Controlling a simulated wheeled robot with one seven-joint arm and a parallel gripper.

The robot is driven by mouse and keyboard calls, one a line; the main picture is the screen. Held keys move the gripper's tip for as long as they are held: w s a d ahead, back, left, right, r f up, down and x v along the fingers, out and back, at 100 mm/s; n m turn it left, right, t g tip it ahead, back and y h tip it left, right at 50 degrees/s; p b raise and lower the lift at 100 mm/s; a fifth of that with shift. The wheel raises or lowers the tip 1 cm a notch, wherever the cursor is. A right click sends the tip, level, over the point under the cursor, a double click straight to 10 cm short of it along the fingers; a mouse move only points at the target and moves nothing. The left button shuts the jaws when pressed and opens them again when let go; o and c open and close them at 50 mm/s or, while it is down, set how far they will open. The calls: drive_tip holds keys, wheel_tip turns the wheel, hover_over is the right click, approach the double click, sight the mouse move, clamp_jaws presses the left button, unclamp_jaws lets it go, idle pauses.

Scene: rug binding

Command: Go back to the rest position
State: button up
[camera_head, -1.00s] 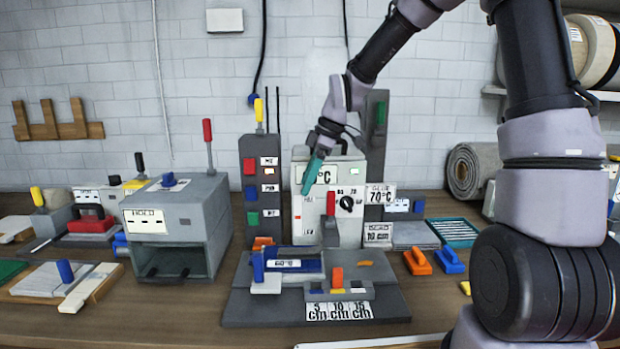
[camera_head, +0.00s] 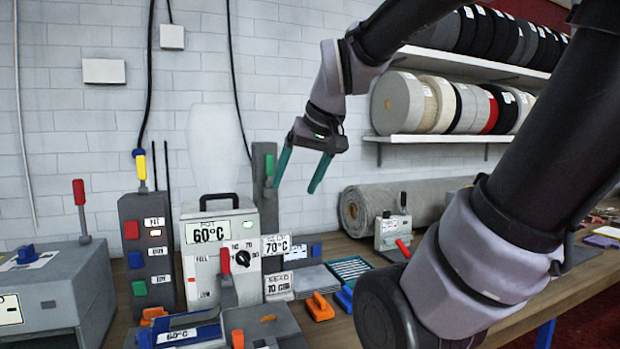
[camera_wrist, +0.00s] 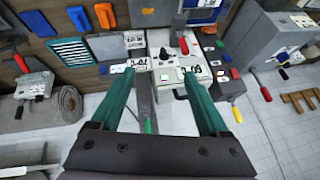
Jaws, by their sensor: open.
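My gripper (camera_head: 303,172) has two teal fingers spread apart, with nothing between them. In the head view it hangs in the air in front of the white wall, up and to the right of the white pot unit (camera_head: 210,265) marked 60°C. In the wrist view my gripper (camera_wrist: 165,95) shows its two fingers apart, with the benchtop and its equipment beyond them.
The workbench (camera_head: 535,290) holds a grey box (camera_head: 60,290), a dark switch panel (camera_head: 147,250) with a lever, orange (camera_head: 320,307) and blue handled tools, and a rolled grey rug (camera_head: 400,200). A shelf (camera_head: 450,138) with binding rolls is on the wall.

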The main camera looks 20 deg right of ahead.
drive_tip(key=s+m, duration=0.1)
drive_tip(key=s+d, duration=0.1)
drive_tip(key=m, duration=0.1)
drive_tip(key=shift+s+d+r+m+t, duration=0.25)
drive_tip(key=shift+s+d+m+t, duration=0.05)
drive_tip(key=shift+s+t, duration=0.1)
